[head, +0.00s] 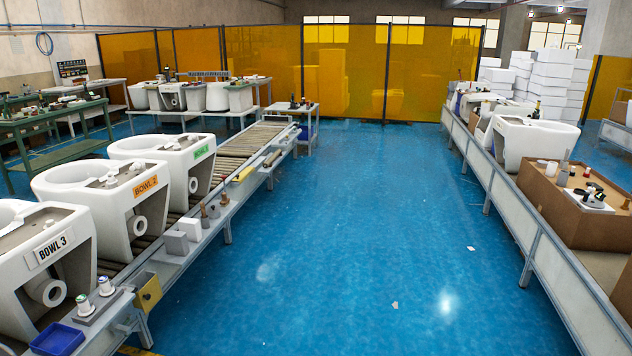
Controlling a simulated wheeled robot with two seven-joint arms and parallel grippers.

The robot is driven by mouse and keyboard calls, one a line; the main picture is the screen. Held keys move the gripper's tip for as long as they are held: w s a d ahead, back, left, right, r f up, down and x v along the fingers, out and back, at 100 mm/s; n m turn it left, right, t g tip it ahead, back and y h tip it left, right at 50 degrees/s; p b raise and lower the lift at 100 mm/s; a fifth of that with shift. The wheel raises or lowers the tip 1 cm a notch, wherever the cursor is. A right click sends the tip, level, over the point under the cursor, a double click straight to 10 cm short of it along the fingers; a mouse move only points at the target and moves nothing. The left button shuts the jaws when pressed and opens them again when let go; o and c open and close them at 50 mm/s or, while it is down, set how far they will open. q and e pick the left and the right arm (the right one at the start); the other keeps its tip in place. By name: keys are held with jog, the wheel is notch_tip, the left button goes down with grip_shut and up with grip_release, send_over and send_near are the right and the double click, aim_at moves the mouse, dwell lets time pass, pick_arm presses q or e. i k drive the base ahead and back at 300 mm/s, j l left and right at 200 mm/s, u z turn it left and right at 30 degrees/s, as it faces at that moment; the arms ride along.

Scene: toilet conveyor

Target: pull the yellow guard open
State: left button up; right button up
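Tall translucent amber-yellow panels (345,75) in dark frames stand across the back of the room. A small yellow box-shaped piece (148,291) is fixed to the side rail of the left conveyor (236,152), near the front. A small yellow item (243,174) lies on that rail farther back. I cannot tell which of these is the guard, or whether it is open or shut. Neither of my grippers is in view.
White toilet bowls labelled BOWL 3 (42,262) and BOWL 2 (112,199), and another behind, sit on the left conveyor. A blue tray (57,340) is at its front. A right-hand bench (540,235) holds boxes. The blue floor (350,240) between is mostly clear.

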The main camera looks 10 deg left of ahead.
aim_at(148, 296)
jog(key=i+u, duration=0.25)
jog(key=i, duration=0.45)
jog(key=i+l+u, duration=0.25)
jog(key=i, duration=0.5)
jog(key=i+u, duration=0.4)
jog(key=i, duration=0.25)
jog(key=i+l+u, duration=0.15)
jog(key=i+u, duration=0.25)
jog(key=i, duration=0.25)
